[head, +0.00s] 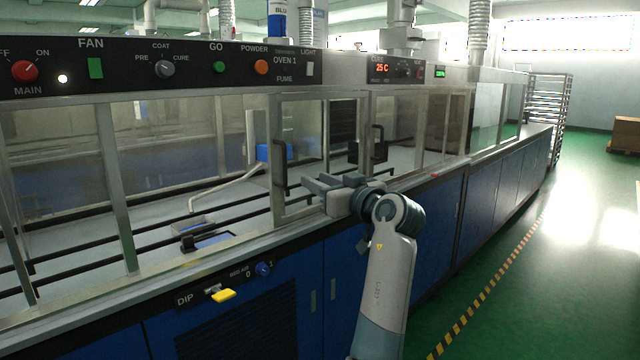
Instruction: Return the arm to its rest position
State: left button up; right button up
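I cannot tell whether the fingers touch the glass or frame.
The long blue cabinet (110,343) with glass panels runs across the view. A control panel (120,68) spans its top left. A yellow lever (223,295) sits on the front below. A rack (547,105) stands farther back.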

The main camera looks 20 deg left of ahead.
jog(key=shift+s, duration=0.15)
